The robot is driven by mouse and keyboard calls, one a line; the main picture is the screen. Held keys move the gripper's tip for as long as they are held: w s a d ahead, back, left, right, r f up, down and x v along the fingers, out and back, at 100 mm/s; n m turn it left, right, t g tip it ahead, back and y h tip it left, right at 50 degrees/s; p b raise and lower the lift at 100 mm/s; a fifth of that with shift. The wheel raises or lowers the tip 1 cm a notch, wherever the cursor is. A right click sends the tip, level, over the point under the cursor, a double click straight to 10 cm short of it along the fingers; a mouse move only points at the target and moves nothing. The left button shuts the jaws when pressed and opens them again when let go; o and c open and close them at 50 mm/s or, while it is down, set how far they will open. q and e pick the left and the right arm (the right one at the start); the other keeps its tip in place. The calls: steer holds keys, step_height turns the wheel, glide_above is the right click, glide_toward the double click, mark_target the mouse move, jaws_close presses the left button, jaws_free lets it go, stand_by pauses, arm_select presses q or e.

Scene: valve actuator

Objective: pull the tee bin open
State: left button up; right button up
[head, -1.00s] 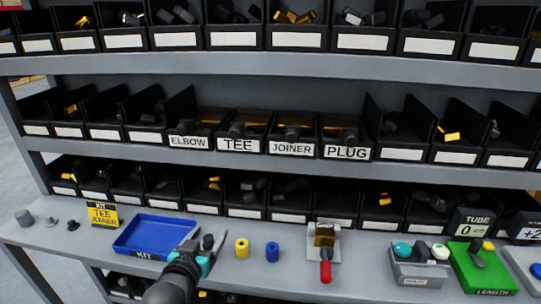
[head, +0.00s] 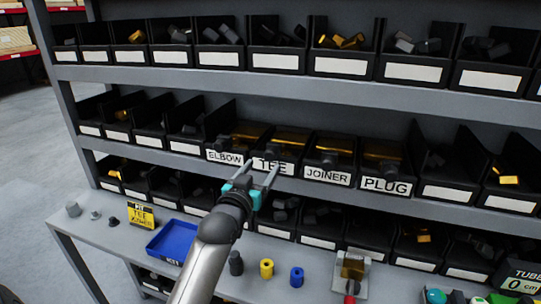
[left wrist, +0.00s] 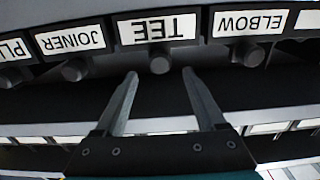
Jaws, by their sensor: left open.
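The tee bin (head: 272,167) is a black bin with a white TEE label in the middle shelf row, pushed in level with its neighbours. Yellow pieces show inside it. In the left wrist view its label (left wrist: 158,27) appears upside down, with a dark round knob (left wrist: 160,65) beside it. My left gripper (head: 264,163) is open in front of this bin. In the left wrist view its fingertips (left wrist: 159,73) lie either side of the knob's line, with the knob at or just past the tips. I cannot tell if they touch it. My right gripper is out of view.
The elbow bin (head: 224,156) and joiner bin (head: 327,176) flank the tee bin closely, with the plug bin (head: 385,184) further right.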

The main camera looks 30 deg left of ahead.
mark_target(269, 158)
arm_select(q)
steer(key=shift+x, duration=3.75)
steer(key=shift+c, duration=0.2)
jaws_close()
